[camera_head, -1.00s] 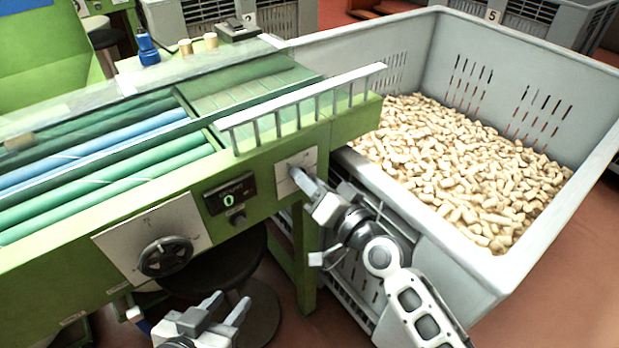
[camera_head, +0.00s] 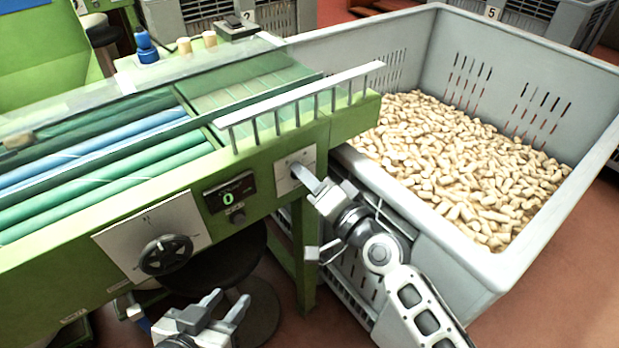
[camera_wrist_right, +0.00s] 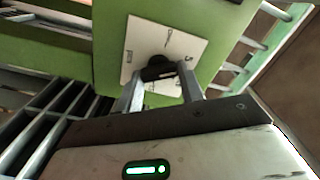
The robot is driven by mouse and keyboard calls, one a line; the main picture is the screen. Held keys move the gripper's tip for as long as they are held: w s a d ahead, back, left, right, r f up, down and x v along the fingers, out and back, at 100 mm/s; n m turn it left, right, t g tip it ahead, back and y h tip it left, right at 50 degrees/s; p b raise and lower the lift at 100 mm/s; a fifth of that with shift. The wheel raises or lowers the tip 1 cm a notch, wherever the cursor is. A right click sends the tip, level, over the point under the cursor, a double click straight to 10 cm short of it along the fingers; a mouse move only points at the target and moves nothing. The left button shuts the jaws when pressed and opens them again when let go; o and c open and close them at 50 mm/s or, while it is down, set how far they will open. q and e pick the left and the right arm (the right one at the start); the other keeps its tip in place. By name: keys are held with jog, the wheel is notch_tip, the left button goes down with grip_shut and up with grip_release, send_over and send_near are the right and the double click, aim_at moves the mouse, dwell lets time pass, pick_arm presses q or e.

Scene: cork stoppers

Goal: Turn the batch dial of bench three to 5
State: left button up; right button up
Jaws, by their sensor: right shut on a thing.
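The batch dial is a small dark knob (camera_wrist_right: 158,68) on a white plate (camera_head: 304,158) at the right end of the green bench's front (camera_head: 275,190). My right gripper (camera_head: 308,178) is at that plate. In the right wrist view its two fingers (camera_wrist_right: 160,84) are shut on the knob, one on each side. In the head view the gripper mostly hides the knob. My left gripper (camera_head: 220,308) is open and empty, low in front of the bench, below the black handwheel (camera_head: 166,255).
A large grey crate (camera_head: 440,235) full of corks (camera_head: 450,160) stands right of the bench. A dark stool (camera_head: 215,262) is under the bench.

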jog(key=o, duration=1)
jog(key=shift+s, duration=0.1)
pick_arm(q)
jog(key=shift+d+f+b, duration=0.1)
jog(key=shift+f+b, duration=0.05)
jog(key=shift+b, duration=0.55)
pick_arm(e)
jog(key=v, duration=1.6)
pick_arm(q)
jog(key=shift+s, duration=0.1)
